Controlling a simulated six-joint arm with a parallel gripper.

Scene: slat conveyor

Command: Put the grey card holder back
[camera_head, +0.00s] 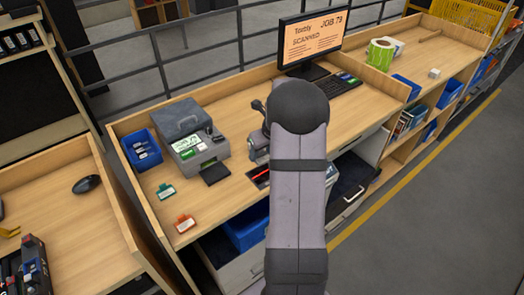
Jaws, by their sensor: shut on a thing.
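My gripper (258,152) shows only in part, just left of my upright arm link, low over the middle of the desk. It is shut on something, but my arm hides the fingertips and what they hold. I cannot make out a grey card holder in this view. A green card holder (165,191) and an orange card holder (185,222) lie apart on the left part of the desk (225,205), both with white faces.
A grey printer-like device (193,145) stands behind the card holders, with a small black pad (215,174) in front. A blue bin (142,150) stands at the left edge. The monitor (311,42) and keyboard (338,84) are at the back right. Bare desk lies right of my arm.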

